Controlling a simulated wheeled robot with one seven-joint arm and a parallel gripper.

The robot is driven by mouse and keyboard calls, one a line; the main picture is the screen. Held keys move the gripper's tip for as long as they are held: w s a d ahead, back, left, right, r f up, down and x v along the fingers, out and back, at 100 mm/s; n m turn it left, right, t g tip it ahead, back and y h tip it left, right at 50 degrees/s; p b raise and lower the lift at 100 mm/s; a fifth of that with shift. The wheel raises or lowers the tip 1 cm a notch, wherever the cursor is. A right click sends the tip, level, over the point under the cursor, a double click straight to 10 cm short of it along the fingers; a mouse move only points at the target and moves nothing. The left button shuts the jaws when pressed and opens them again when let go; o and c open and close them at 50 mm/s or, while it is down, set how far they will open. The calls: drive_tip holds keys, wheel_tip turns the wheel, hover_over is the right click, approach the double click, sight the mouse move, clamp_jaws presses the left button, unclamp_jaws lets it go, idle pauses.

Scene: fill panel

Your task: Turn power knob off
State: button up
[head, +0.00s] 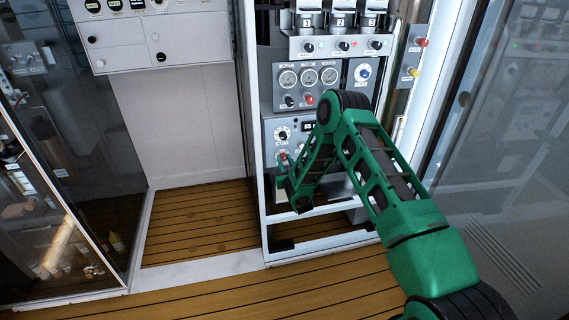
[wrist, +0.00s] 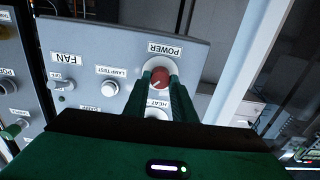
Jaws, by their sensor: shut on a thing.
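The power knob (wrist: 159,77) is a round red knob with a pale mark, in a light round surround, on a grey panel (wrist: 110,48). In the wrist view, a label reading POWER stands upside down beside it. My gripper (wrist: 160,84) has its two green fingers on either side of the knob and is shut on it. The mark on the knob slants, but I cannot read an exact setting. In the head view, my gripper (head: 283,160) is at the lower panel of the rack, and my own arm hides part of that panel.
Beside the power knob are a HEAT control (wrist: 156,113), partly hidden by my fingers, a white LAMP TEST button (wrist: 110,88) and a FAN switch (wrist: 62,85). Gauges (head: 308,77) sit above in the rack. A glass door (head: 505,150) stands at right.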

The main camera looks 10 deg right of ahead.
drive_tip(key=shift+n, duration=0.3)
drive_tip(key=n, duration=0.3)
drive_tip(key=shift+a+n, duration=0.1)
drive_tip(key=shift+n, duration=0.2)
drive_tip(key=n, duration=0.4)
drive_tip(key=shift+n, duration=0.3)
drive_tip(key=n, duration=0.4)
drive_tip(key=shift+a+n, duration=0.15)
drive_tip(key=shift+n, duration=0.15)
drive_tip(key=shift+a+f+n, duration=0.1)
drive_tip(key=shift+n, duration=2.1)
drive_tip(key=o, duration=1.1)
drive_tip(key=shift+w, duration=0.1)
drive_tip(key=shift+c, duration=0.2)
